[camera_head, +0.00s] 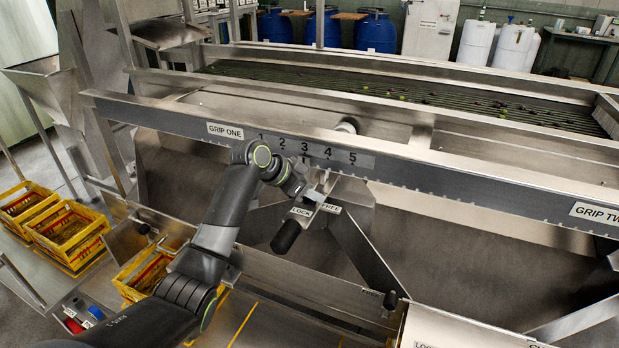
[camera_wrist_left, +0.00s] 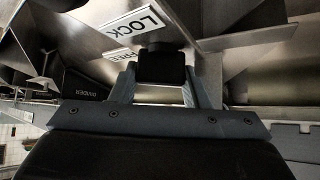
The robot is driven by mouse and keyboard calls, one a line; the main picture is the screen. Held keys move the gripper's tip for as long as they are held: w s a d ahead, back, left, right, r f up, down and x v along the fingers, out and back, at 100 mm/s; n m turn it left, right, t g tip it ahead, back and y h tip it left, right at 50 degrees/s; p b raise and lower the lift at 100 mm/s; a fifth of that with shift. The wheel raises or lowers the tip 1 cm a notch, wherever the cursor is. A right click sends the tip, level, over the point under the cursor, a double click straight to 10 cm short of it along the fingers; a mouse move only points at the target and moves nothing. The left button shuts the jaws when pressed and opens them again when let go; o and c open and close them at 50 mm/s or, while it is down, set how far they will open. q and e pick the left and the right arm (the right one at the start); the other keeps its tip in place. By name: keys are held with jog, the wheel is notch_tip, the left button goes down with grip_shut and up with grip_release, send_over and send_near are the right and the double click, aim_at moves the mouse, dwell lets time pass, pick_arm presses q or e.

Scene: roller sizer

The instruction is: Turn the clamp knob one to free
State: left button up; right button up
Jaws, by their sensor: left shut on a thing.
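My left gripper (camera_head: 316,192) reaches in from the left to the clamp below the GRIP ONE rail. In the left wrist view its two fingers (camera_wrist_left: 162,88) are shut on a black clamp knob (camera_wrist_left: 162,66). The knob sits beside the white LOCK label (camera_wrist_left: 135,24) and FREE label (camera_wrist_left: 120,54). In the head view the LOCK label (camera_head: 301,211) and FREE label (camera_head: 330,208) show beside the gripper, which hides most of the knob. A black cylindrical handle (camera_head: 286,237) hangs just below the LOCK label. The knob's exact angle is unclear. My right gripper is not in view.
The long steel rail carries a GRIP ONE label (camera_head: 225,131), a numbered scale (camera_head: 314,150) and, at right, a GRIP TWO label (camera_head: 598,213). Slanted steel braces (camera_head: 365,258) lie close below the clamp. Yellow crates (camera_head: 68,236) stand at the left.

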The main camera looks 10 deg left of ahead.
pick_arm(q)
jog(key=n+y+p, duration=0.1)
jog(key=p, duration=0.1)
jog(key=n+t+y+p, duration=0.1)
jog(key=n+p, duration=0.1)
jog(key=p, duration=0.1)
jog(key=n+t+y+p, duration=0.1)
jog(key=n+p, duration=0.1)
jog(key=shift+d+r+p, duration=0.1)
jog(key=shift+r+p, duration=0.25)
jog(key=shift+f+n+t+y+p, duration=0.15)
jog(key=shift+n+y+p, duration=0.3)
jog(key=shift+n+p, duration=0.15)
jog(key=shift+f+n+t+y+p, duration=0.1)
jog(key=shift+n+t+y+p, duration=0.05)
jog(key=shift+n+y+p, duration=0.45)
jog(key=o, duration=1)
jog(key=v, duration=1.7)
jog(key=shift+s, duration=0.15)
